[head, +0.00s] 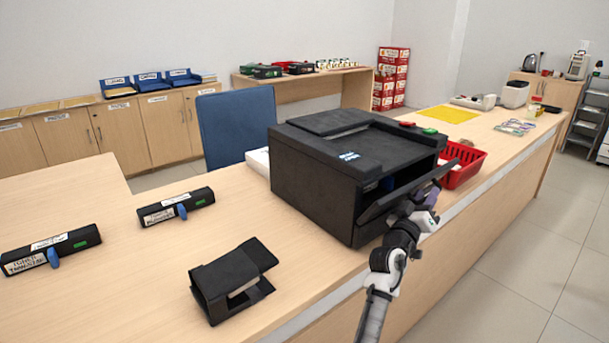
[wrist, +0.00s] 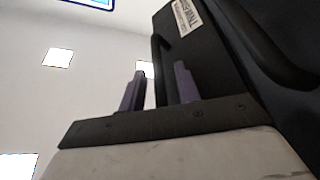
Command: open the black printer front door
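The black printer (head: 335,165) stands on the counter. Its front door (head: 405,193) is tilted outward at the top, with a dark gap above it and a bit of blue inside. My gripper (head: 432,194) is at the door's outer face, near its right end. In the wrist view, the two purple fingers (wrist: 160,82) are apart. A black handle bar (wrist: 158,50) on a labelled black panel (wrist: 195,45) shows between or just beyond them, with gaps visible. Whether the fingers touch it I cannot tell.
A red basket (head: 462,165) stands close to the right of the printer. A black holder (head: 232,280) and two labelled black devices (head: 176,206) lie on the counter at left. A blue chair (head: 237,125) is behind. The floor (head: 530,255) at right is clear.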

